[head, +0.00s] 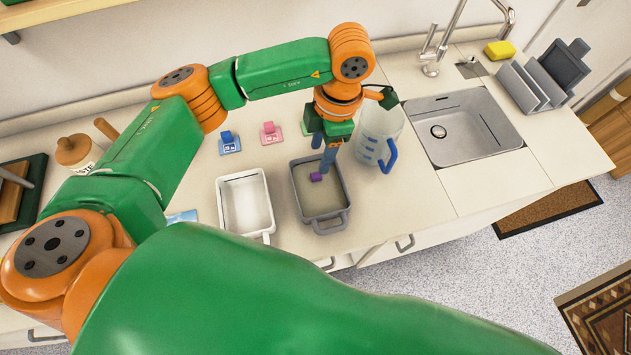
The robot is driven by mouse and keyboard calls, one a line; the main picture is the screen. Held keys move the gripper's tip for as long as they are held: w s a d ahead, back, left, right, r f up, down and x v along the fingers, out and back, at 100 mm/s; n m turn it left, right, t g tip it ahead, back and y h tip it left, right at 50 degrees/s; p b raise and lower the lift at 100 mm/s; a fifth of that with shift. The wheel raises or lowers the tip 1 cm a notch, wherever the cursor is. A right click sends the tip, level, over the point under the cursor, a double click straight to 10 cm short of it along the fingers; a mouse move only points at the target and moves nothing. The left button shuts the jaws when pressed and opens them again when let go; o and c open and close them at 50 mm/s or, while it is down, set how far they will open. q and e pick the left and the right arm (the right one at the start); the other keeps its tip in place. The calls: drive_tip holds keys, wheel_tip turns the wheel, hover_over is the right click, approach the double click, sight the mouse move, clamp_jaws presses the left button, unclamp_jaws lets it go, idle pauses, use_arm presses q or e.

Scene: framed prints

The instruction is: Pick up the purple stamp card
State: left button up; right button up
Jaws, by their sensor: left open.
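The purple stamp card (316,177) shows as a small purple piece inside the grey tray (347,191), near its middle. My left gripper (325,168) points down over the grey tray, with its blue fingers open and their tips right at the purple piece. I cannot tell whether they touch it, and the fingers partly hide it. My right gripper is not in view.
A white tray (266,200) stands left of the grey one. Blue (229,143) and pink (270,133) stamp pieces stand behind. A clear jug (378,130) with a blue handle is close right of my gripper. The sink (465,125) lies further right.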

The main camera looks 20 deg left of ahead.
sight(317, 175)
use_arm(q)
wheel_tip(317, 175, down, 3)
drive_tip(key=shift+w+r+b, duration=0.15)
drive_tip(key=shift+b, duration=0.45)
drive_tip(key=shift+a+f+p, duration=0.15)
drive_tip(key=shift+f+p, duration=0.1)
drive_tip(key=shift+p, duration=0.1)
drive_tip(key=f+p, duration=0.2)
drive_tip(key=f, duration=0.3)
drive_tip(key=shift+s+a+f+p, duration=0.15)
drive_tip(key=shift+s+f+p, duration=0.05)
drive_tip(key=shift+s+p, duration=0.2)
drive_tip(key=shift+w+f, duration=0.1)
drive_tip(key=shift+f, duration=0.35)
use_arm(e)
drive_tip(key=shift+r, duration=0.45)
use_arm(q)
clamp_jaws()
